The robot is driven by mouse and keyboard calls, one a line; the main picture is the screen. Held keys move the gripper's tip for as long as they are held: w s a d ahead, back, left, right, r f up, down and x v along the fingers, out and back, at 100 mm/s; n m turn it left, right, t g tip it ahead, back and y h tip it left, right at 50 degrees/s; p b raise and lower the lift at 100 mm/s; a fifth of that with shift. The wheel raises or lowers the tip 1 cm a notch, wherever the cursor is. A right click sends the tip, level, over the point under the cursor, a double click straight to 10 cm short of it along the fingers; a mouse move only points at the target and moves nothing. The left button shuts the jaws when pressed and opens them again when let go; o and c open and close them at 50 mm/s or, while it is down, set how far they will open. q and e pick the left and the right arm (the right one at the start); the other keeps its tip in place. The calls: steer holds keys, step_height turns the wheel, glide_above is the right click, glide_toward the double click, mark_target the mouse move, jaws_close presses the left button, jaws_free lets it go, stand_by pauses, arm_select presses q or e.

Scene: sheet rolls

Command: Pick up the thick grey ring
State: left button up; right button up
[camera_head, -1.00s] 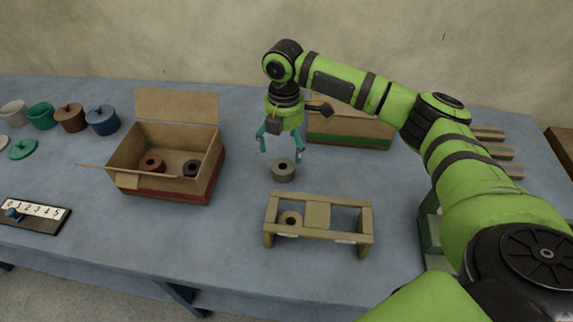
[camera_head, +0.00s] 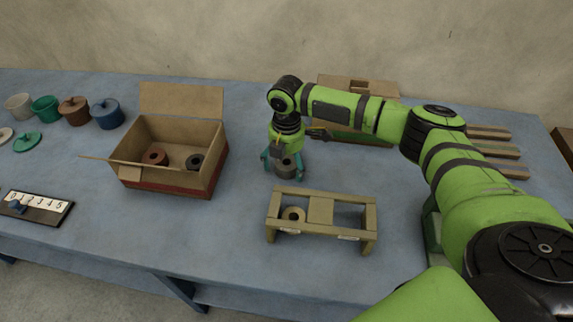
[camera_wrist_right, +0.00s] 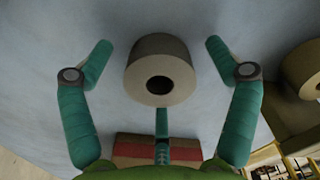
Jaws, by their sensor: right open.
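In the right wrist view the ring (camera_wrist_right: 160,66) lies between the two teal fingers, with a gap on both sides. My right gripper (camera_head: 284,168) is open and lowered around the ring; it also shows in the right wrist view (camera_wrist_right: 158,58). My left gripper is not in view.
The open cardboard box (camera_head: 150,187) holds a brown ring (camera_head: 155,157) and a dark ring (camera_head: 194,162).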

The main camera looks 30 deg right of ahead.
steer(key=shift+r, duration=0.1)
steer(key=c, duration=1.3)
